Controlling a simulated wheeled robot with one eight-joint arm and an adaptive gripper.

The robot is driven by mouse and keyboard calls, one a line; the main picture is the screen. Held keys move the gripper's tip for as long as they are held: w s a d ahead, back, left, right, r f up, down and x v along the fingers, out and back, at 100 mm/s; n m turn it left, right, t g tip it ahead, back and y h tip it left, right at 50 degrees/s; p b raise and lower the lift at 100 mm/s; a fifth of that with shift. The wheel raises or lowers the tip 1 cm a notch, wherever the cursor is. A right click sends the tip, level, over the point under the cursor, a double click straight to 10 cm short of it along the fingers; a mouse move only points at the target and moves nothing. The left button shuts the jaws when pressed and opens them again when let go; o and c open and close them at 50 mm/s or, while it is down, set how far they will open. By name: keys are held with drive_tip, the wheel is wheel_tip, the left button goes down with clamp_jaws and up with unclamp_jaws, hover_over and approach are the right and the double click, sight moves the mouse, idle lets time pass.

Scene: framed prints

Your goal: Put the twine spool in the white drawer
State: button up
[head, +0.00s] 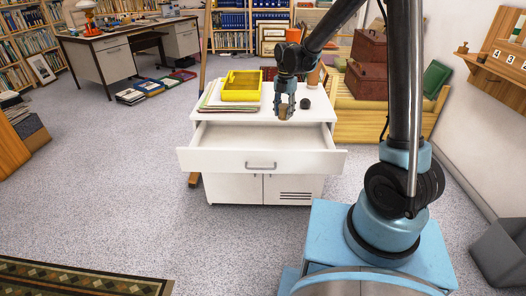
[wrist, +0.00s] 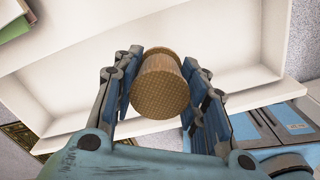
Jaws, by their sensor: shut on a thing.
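The twine spool (wrist: 160,88) is a tan, woven-looking cylinder with a wooden end. My gripper (head: 284,112) is shut on it, with the blue fingers on either side of the spool in the wrist view (wrist: 163,100). The spool also shows as a small tan shape in the head view (head: 283,113). The white drawer (head: 262,166) is pulled open at the front of a white cabinet. In the head view the spool appears above the back part of the drawer, and in the wrist view the drawer's pale inside lies behind it. The drawer looks empty where visible.
On the white cabinet top (head: 318,108) stand a yellow tray (head: 241,86) on a stack of papers (head: 212,101), a small dark round object (head: 305,103) and an orange pot (head: 313,77). A wooden bench with brown cases (head: 367,80) stands behind to the right.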

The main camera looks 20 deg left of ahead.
sight(273, 146)
drive_tip(key=s+a+f+n, duration=0.1)
drive_tip(key=f, duration=0.3)
drive_tip(key=s+a+f+n, duration=0.1)
drive_tip(key=s+f, duration=0.1)
drive_tip(key=f, duration=0.1)
drive_tip(key=s+a+f+n, duration=0.1)
drive_tip(key=f, duration=0.3)
drive_tip(key=shift+s+a+f+n, duration=0.2)
drive_tip(key=shift+s+f+n, duration=0.1)
drive_tip(key=shift+s, duration=0.1)
drive_tip(key=shift+f, duration=2.45)
drive_tip(key=o, duration=1.1)
drive_tip(key=shift+f, duration=0.1)
